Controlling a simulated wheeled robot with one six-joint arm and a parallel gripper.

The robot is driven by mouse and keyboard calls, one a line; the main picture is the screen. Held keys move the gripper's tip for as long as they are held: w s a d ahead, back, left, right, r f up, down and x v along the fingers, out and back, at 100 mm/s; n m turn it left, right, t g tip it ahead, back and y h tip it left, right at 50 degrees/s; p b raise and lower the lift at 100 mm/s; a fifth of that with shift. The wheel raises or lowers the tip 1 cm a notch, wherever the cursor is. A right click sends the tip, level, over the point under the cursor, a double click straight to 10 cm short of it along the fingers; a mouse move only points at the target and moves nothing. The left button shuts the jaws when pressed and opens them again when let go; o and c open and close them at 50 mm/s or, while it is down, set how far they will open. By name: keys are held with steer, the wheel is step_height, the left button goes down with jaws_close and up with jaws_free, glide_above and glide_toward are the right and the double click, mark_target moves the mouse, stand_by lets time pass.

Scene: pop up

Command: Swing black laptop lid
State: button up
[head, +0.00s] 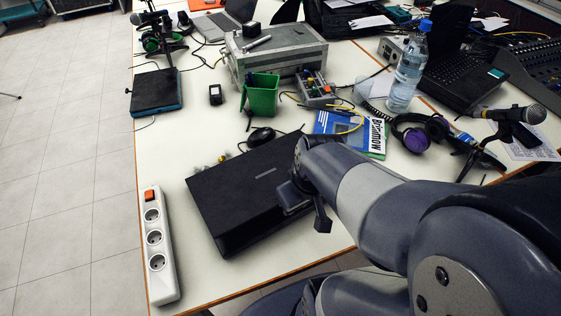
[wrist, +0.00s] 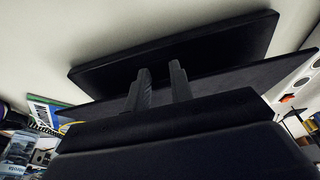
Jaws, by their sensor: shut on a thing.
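The black laptop (head: 238,190) lies on the near part of the white table, with a small pale mark on its dark top face. In the wrist view the laptop (wrist: 190,52) shows as two dark slabs that look spread apart, so the lid seems partly raised. The exact lid angle cannot be told. My gripper (head: 290,196) is at the laptop's right edge. In the wrist view my gripper (wrist: 161,76) has its two fingers at the laptop's edge, shut on the lid. The contact at the fingertips is partly hidden.
A white power strip (head: 158,245) lies left of the laptop. Headphones (head: 420,136) and a water bottle (head: 407,75) stand further right. A bare table strip lies in front.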

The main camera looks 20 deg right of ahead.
steer(key=shift+s+f+b, duration=0.25)
steer(key=shift+f+b, duration=0.25)
steer(key=shift+f, duration=0.35)
steer(key=shift+s+f+b, duration=0.25)
steer(key=shift+f+b, duration=0.25)
steer(key=shift+f, duration=0.4)
steer(key=f+b, duration=0.3)
steer(key=shift+s+d+f, duration=0.1)
steer(key=shift+s+f, duration=0.15)
steer(key=o, duration=0.3)
steer(key=shift+f, duration=0.1)
steer(key=o, duration=0.6)
steer(key=shift+r, duration=0.3)
steer(key=p+v, duration=1)
steer(key=shift+s+d+r, duration=0.1)
steer(key=shift+r, duration=0.2)
